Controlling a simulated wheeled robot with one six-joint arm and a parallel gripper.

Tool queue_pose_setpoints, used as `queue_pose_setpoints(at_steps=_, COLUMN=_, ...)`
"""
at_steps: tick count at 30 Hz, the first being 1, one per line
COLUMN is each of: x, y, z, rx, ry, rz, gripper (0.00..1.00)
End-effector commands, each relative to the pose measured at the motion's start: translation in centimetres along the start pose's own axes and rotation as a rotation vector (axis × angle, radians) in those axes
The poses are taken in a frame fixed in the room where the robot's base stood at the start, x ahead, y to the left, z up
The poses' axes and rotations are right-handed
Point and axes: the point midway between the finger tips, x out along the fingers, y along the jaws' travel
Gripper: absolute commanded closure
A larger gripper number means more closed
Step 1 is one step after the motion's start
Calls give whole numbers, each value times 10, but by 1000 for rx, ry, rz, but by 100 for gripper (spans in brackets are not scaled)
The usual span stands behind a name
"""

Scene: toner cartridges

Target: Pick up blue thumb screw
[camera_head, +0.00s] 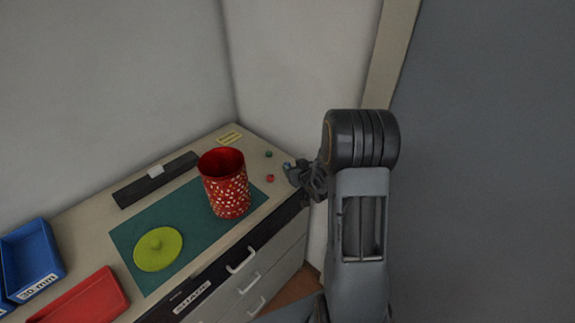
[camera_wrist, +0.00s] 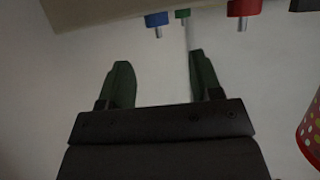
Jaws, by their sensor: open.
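The blue thumb screw (camera_wrist: 157,19) shows near the top of the wrist view, with its blue head and a short metal shank. My gripper (camera_wrist: 160,66) is open and empty. Its two dark fingers are apart, and the screw lies beyond their tips, between them across the picture, not touched. In the head view my gripper (camera_head: 291,171) is at the right end of the cabinet top. I cannot make out the blue screw clearly there, as the gripper covers that spot.
A green thumb screw (camera_wrist: 183,13) and a red one (camera_wrist: 244,8) are close by. A red patterned can (camera_head: 227,184) stands on the green mat (camera_head: 122,236) with a yellow-green lid (camera_head: 158,249). Blue (camera_head: 30,257) and red (camera_head: 88,299) bins are left. A wall rises behind.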

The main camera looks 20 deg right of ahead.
Motion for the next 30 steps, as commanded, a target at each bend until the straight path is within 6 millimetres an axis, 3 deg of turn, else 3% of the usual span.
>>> queue_pose_setpoints(at_steps=5, x=8, y=0, z=-1, rx=0, ry=0, rz=0, gripper=41)
queue_pose_setpoints(at_steps=18, x=54, y=1, z=-2, rx=0, ry=-1, rz=0, gripper=41)
queue_pose_setpoints(at_steps=26, x=57, y=1, z=-2, rx=-1, ry=0, rz=1, gripper=41)
queue_pose_setpoints(at_steps=30, x=57, y=1, z=-2, rx=0, ry=0, rz=1, gripper=52)
